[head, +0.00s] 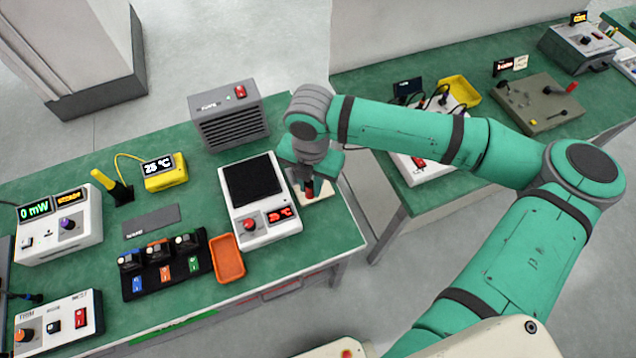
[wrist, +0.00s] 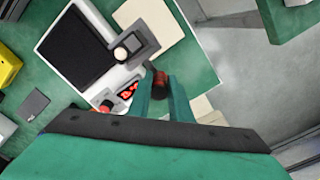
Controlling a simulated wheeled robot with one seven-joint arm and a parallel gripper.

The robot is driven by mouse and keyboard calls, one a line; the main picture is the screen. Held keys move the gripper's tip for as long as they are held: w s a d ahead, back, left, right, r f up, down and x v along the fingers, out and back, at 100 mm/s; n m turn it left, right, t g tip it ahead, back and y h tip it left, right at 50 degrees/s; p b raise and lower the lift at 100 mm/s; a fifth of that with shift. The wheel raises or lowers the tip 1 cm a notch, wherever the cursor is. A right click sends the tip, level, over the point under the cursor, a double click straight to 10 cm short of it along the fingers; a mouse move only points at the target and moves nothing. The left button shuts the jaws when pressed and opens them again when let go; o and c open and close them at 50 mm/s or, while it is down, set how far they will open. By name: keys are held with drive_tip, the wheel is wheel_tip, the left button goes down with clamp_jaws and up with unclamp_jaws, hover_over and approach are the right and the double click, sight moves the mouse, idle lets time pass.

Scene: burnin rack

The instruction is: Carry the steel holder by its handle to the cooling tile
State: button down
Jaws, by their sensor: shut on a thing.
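My gripper (head: 308,184) is at the right end of the green bench, beside the hot plate. In the wrist view my gripper (wrist: 161,88) is shut on the red-brown handle (wrist: 160,76) of the steel holder. The grey steel holder (wrist: 148,46) carries a small black part with a pale round top (wrist: 129,46). It lies across the view between the hot plate and the cream cooling tile (wrist: 165,22), covering some of the tile. The tile (head: 321,198) also shows under my gripper in the head view. I cannot tell whether the holder touches the tile.
The white hot plate (head: 285,229) with a dark top and red display stands just left. An orange tray (head: 227,258), a black rack (head: 160,285) with small parts, and a grey fan box (head: 230,118) are nearby. A second bench (head: 400,195) stands right across a gap.

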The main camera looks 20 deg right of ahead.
drive_tip(key=w+f, duration=0.1)
drive_tip(key=w+d+f, duration=0.1)
drive_tip(key=f, duration=0.1)
drive_tip(key=w+d+f, duration=0.1)
drive_tip(key=f, duration=0.1)
drive_tip(key=shift+w+d+f, duration=0.1)
drive_tip(key=shift+w+d, duration=0.1)
drive_tip(key=shift+w, duration=0.15)
drive_tip(key=f, duration=0.3)
drive_tip(key=shift+w+d+f, duration=0.1)
drive_tip(key=shift+d+f, duration=0.2)
drive_tip(key=shift+d, duration=0.05)
drive_tip(key=shift+a, duration=0.3)
drive_tip(key=shift+f, duration=0.1)
drive_tip(key=c, duration=1.6)
unclamp_jaws()
drive_tip(key=shift+d, duration=0.1)
